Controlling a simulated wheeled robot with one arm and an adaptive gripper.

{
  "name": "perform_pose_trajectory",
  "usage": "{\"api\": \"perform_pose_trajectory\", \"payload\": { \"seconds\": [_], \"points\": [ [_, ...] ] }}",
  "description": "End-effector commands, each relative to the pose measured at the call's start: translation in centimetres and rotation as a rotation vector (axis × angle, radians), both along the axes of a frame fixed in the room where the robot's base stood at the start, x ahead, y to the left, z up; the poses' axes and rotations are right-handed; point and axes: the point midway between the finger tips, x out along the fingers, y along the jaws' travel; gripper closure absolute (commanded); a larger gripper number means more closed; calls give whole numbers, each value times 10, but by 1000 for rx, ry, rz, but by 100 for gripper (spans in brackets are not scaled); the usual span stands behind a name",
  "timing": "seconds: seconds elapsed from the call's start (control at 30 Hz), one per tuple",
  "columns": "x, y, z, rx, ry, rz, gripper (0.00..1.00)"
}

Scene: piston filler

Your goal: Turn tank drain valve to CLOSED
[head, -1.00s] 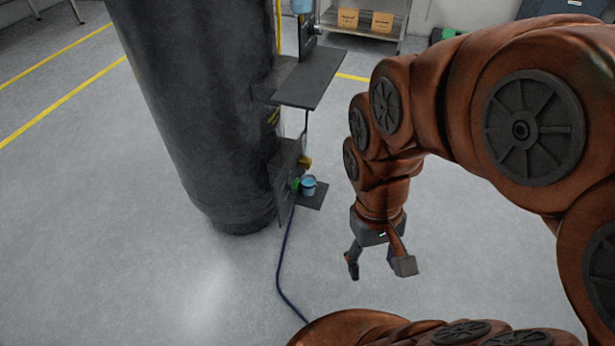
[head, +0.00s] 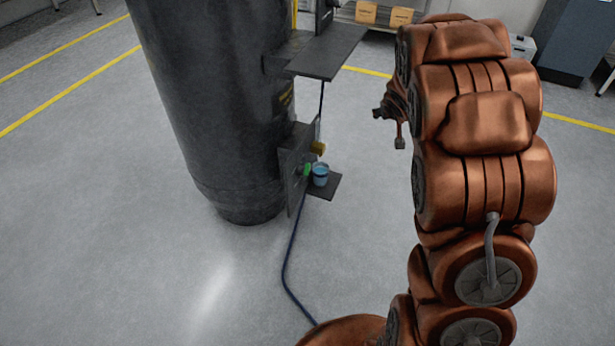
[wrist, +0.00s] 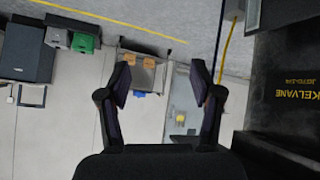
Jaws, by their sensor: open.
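The large dark tank (head: 215,110) stands left of centre in the head view. Low on its right side is a dark plate (head: 297,165) with a green part (head: 308,169) and a brass-yellow part (head: 319,148). Which of these is the drain valve, and its setting, I cannot tell. My gripper (head: 390,128) is right of these parts and apart from them, partly hidden by my arm. In the wrist view my gripper (wrist: 162,66) is open and empty, with the dark panel lettered KELVANE (wrist: 287,85) at the right. The valve parts are not clear there.
A blue cup (head: 320,177) sits on a small low shelf (head: 327,190) beside the plate. A dark shelf (head: 328,54) juts out above. A blue hose (head: 287,265) runs along the floor. A rack with boxes (head: 367,13) is behind.

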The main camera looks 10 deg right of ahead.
Motion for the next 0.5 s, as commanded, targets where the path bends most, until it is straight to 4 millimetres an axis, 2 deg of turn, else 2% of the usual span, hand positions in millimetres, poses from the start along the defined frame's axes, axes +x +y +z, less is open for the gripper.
{"api": "perform_pose_trajectory", "payload": {
  "seconds": [0.03,0.2,0.4,0.5],
  "points": [
    [14,-3,-22,17,-26,25,35],
    [60,6,-66,103,-137,150,35],
    [91,32,-123,269,-238,307,35],
    [96,50,-153,375,-274,385,35]
  ]
}}
